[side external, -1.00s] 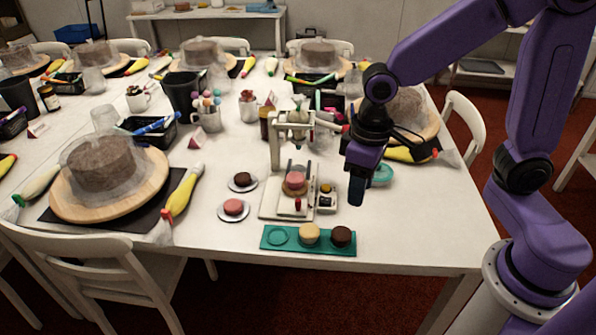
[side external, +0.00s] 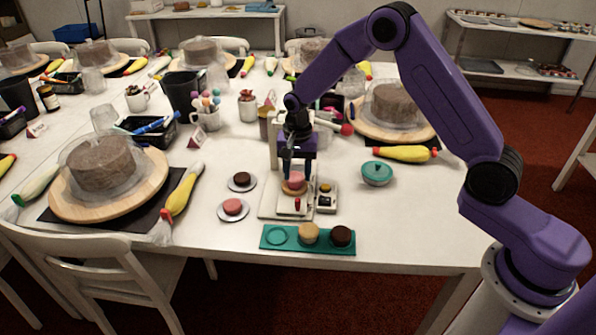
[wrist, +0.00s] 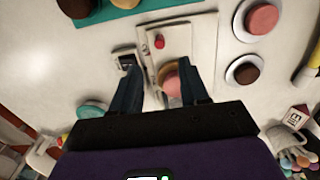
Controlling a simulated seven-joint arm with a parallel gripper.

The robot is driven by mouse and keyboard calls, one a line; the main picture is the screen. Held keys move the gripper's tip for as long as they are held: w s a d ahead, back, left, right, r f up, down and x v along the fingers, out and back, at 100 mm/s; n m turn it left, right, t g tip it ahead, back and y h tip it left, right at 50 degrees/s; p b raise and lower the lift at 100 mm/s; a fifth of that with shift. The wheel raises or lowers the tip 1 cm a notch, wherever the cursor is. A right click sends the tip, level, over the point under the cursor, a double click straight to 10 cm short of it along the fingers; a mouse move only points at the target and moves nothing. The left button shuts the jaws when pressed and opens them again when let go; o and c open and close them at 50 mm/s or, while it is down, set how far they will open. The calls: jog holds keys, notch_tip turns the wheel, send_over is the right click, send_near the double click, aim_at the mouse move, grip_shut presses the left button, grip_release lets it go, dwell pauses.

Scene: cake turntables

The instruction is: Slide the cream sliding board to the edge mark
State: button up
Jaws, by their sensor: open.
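The cream sliding board (side external: 288,207) lies on the pale base of a small press stand near the table's front. It has a red knob (side external: 298,204) at its front end; the board also shows in the wrist view (wrist: 178,42). A pink round cake (side external: 295,181) sits at the board's rear, partly hidden by my gripper. My gripper (side external: 298,174) is open and points down over the cake, behind the knob. In the wrist view its two fingers (wrist: 162,88) are apart, with the cake between them in the picture. I cannot tell whether they touch anything. The edge mark is not clear.
A teal tray (side external: 268,247) with two cakes lies in front of the stand. Two small plates (side external: 234,217) (side external: 252,184) with cakes stand left. A small scale-like box (side external: 327,205) is close on the right, and a teal lidded pot (side external: 377,175) stands farther right.

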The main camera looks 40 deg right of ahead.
aim_at(300, 177)
jog(key=shift+f, duration=4.65)
grip_shut()
jog(key=shift+w+d, duration=0.15)
jog(key=shift+w+d, duration=3)
jog(key=shift+w, duration=0.15)
grip_release()
jog(key=shift+s, duration=0.1)
jog(key=shift+r, duration=3.45)
